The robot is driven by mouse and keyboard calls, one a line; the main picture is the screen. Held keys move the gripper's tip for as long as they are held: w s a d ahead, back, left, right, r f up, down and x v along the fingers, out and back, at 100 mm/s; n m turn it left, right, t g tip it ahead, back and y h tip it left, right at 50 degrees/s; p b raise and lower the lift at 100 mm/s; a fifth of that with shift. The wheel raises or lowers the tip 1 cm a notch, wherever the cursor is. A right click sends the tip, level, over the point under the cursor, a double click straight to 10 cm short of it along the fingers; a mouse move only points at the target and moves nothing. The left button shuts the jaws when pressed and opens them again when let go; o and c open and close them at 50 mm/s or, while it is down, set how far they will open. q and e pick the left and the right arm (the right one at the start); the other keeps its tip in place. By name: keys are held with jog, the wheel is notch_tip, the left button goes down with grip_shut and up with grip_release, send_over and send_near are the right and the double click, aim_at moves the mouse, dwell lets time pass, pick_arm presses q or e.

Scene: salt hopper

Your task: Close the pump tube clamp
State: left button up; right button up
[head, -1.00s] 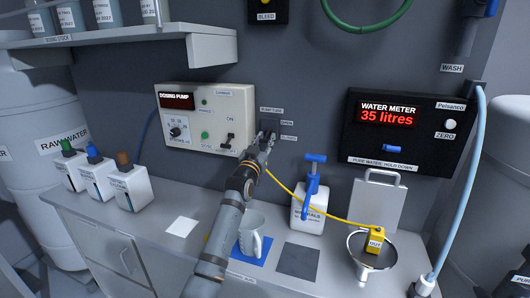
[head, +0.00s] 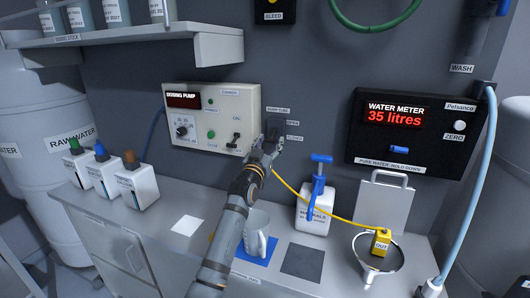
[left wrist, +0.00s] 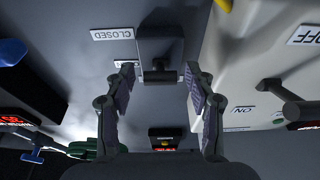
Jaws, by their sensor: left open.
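The pump tube clamp (head: 275,125) is a dark block on the grey wall, just right of the dosing pump. Its OPEN label (head: 292,123) and CLOSED label (head: 294,138) are beside it. In the left wrist view the clamp (left wrist: 160,45) appears upside down, near the CLOSED label (left wrist: 112,34). My left gripper (head: 270,144) is at the clamp's lower part and partly hides it. In the wrist view the left gripper (left wrist: 160,84) is open, its fingers on either side of the clamp's near end with gaps. Contact is not visible. My right gripper is not in view.
The dosing pump box (head: 212,118) with its switch stands close on the left. A yellow tube (head: 310,202) runs below to a yellow OUT block (head: 381,242) over a funnel. A jug (head: 256,232) and a white pump bottle (head: 314,214) stand on the bench below.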

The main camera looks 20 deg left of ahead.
pick_arm(q)
jog(key=v, duration=1)
jog(key=shift+s, duration=0.3)
jog(key=shift+f, duration=0.1)
